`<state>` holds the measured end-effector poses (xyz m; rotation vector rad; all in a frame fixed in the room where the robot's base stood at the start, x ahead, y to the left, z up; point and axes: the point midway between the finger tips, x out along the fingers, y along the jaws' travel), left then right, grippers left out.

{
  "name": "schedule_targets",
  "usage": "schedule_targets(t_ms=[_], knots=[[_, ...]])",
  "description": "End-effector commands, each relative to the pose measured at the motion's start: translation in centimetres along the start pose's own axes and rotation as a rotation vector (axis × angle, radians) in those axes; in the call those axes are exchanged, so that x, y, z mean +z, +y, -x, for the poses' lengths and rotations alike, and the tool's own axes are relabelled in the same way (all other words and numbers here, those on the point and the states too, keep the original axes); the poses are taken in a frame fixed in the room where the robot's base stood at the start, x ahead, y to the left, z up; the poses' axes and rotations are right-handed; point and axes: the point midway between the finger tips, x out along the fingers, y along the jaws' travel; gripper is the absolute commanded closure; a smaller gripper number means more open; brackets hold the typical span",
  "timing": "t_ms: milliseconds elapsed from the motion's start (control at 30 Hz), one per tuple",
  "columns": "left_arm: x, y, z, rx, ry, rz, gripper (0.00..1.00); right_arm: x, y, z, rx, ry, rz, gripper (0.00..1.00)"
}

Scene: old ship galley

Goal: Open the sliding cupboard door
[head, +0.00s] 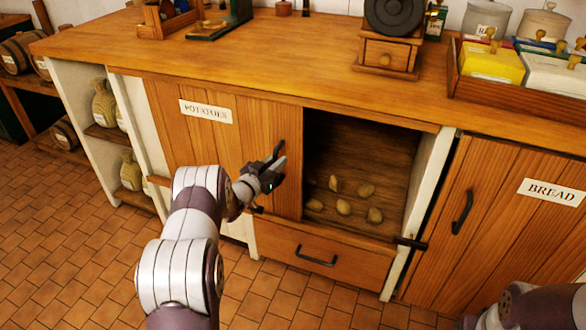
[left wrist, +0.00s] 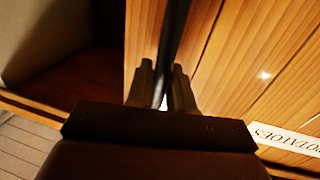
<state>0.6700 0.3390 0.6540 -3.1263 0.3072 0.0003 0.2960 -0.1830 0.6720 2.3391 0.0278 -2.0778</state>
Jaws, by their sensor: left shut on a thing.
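The sliding cupboard door (head: 225,150) is wooden with a POTATOES label (head: 206,111) and covers the left part of its cupboard. To its right the cupboard's opening (head: 385,160) shows a dark inside with several potatoes (head: 344,207). My left gripper (head: 276,168) is at the dark handle (head: 281,149) near the door's right edge and is shut on it. In the left wrist view the handle (left wrist: 176,35) runs up from between the fingers (left wrist: 163,85). Part of my right arm shows at the lower right of the head view; its gripper is out of view.
A drawer (head: 318,258) with a dark handle lies below the opening. The BREAD door (head: 500,215) with its own handle (head: 462,212) is to the right. The counter (head: 290,65) above carries a grinder (head: 390,50) and a wooden tray (head: 510,97). Shelves with jars are at left.

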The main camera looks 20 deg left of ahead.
Motion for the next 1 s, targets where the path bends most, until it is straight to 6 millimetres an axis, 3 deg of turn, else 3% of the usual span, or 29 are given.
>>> schedule_targets(t_ms=[167, 533, 567, 600, 867, 1000], knots=[[0.0, -1.1, 0.2, -0.001, 0.001, 0.0, 1.0, 0.0, 0.0, -0.2, 0.0, 0.0, 0.0, 0.57], [-0.1, -1.2, 0.2, 0.0, 0.001, 0.0, 1.0, 0.0, 0.0, -0.2, 0.0, 0.0, 0.0, 0.57], [-0.1, -1.2, 0.2, 0.0, 0.001, 0.0, 0.72, 0.0, 0.0, -0.2, 0.0, 0.0, 0.0, 0.57], [-0.1, -1.1, 0.2, 0.0, 0.001, 0.0, 0.62, 0.0, 0.0, -0.2, 0.0, 0.0, 0.0, 0.57], [-0.1, -1.1, 0.2, 0.0, 0.001, 0.0, 0.62, 0.0, 0.0, -0.1, 0.0, 0.0, 0.0, 0.57], [-0.3, -1.2, 1.7, -0.001, -0.002, 0.002, 0.62, -0.1, 0.0, 0.6, 0.0, 0.0, 0.0, 0.57]])
